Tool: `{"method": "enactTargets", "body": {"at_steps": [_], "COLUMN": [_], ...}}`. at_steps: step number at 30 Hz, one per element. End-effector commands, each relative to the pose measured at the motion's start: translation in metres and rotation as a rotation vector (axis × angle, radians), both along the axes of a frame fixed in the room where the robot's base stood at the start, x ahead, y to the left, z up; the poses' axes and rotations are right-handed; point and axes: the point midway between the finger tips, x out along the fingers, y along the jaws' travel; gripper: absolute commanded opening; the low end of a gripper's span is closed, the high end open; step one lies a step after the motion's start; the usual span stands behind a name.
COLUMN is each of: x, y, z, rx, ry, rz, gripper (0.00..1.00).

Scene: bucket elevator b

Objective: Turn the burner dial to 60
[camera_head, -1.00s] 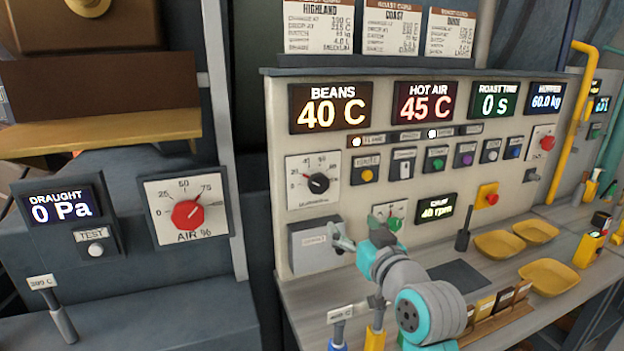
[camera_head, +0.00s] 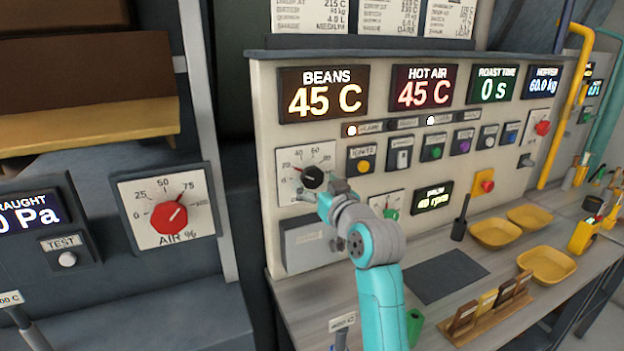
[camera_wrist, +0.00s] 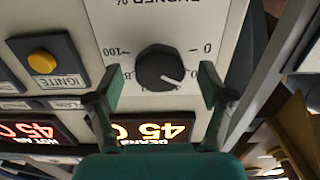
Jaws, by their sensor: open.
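The burner dial is a round black knob (camera_head: 313,177) on a white scale plate (camera_head: 291,160) at the left of the cream panel. In the wrist view the same knob (camera_wrist: 159,67) shows upside down, its white pointer line aimed to the lower right. That is the low side of the scale, roughly between 20 and 40; the exact reading is unclear. My gripper (camera_wrist: 160,90) is open, with one green finger at each side of the knob in that view and a gap on both sides. In the head view my gripper (camera_head: 328,203) is just below the knob and hides the plate's lower right.
A yellow ignite button (camera_head: 364,166) and several other buttons sit right of the dial. A grey box (camera_head: 303,246) projects below it. A red air dial (camera_head: 168,217) is on the separate left unit. Yellow trays (camera_head: 495,233) stand on the bench.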

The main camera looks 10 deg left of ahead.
Motion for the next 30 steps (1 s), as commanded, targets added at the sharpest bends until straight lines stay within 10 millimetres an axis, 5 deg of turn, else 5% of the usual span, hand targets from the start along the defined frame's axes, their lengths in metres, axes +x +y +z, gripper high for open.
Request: {"method": "enactTargets", "body": {"at_steps": [7, 17, 24, 30], "x": [0.019, 0.022, 0.022, 0.021], "y": [0.013, 0.014, 0.014, 0.014], "z": [0.000, 0.000, 0.000, 0.000], "rx": [0.000, 0.000, 0.000, 0.004], "ry": [0.000, 0.000, 0.000, 0.003], "rz": [0.000, 0.000, 0.000, 0.000], "gripper": [0.80, 0.80, 0.23, 0.20]}}
